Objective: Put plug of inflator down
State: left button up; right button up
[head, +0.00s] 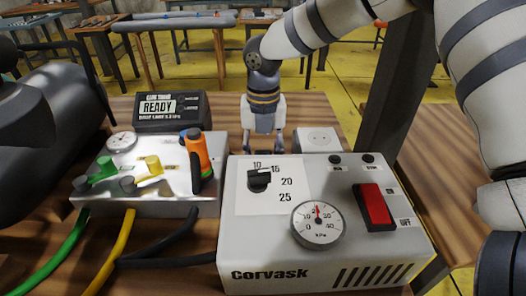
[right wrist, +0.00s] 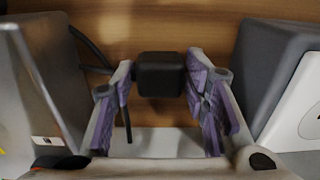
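The inflator (head: 255,245) is the pale box marked Corvask at the front, with a black dial, a round gauge and a red switch. My right gripper (head: 263,146) reaches down behind it, close to the wooden table. In the right wrist view my right gripper (right wrist: 160,80) has its fingers on both sides of the dark block-shaped plug (right wrist: 160,75), with the fingertips close against it. The plug is hard to make out in the head view. Whether its underside touches the table is hidden. My left gripper is out of view.
A white socket box (head: 320,139) stands right of my right gripper. A black READY display (head: 171,111) and a valve panel (head: 140,195) with coloured hoses are on the left. A dark post (head: 395,85) rises on the right. Bare wood (head: 222,108) shows around the gripper.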

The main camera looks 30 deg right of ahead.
notch_tip(320, 180, up, 13)
dwell(0.6)
jog(key=shift+r, duration=0.1)
